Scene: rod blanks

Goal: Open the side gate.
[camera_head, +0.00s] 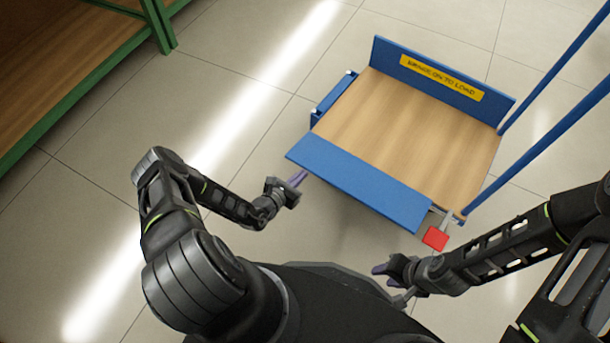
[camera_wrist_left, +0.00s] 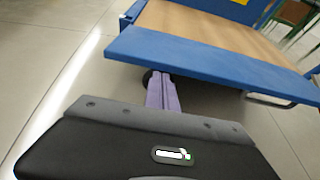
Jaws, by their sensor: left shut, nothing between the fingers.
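A blue cart with a wooden deck (camera_head: 410,130) stands ahead of me. A blue panel (camera_head: 360,182), likely the side gate, runs along its near side; I cannot tell whether it is upright or folded out. This panel also crosses the left wrist view (camera_wrist_left: 200,60). A red tab (camera_head: 435,238) and a small metal piece (camera_head: 446,213) are at its right end. My left gripper (camera_head: 299,178) is shut and empty, just below the panel's left end. Its purple fingers (camera_wrist_left: 162,92) point at the panel. My right gripper (camera_head: 379,268) is left of and below the red tab; its jaw opening is unclear.
An upright blue end panel (camera_head: 440,78) with a yellow label closes the cart's far side. A lower blue part (camera_head: 333,94) sits at its left side. Blue handle rails (camera_head: 550,80) rise at the right. A green-framed shelf (camera_head: 70,85) stands upper left. The floor between is clear.

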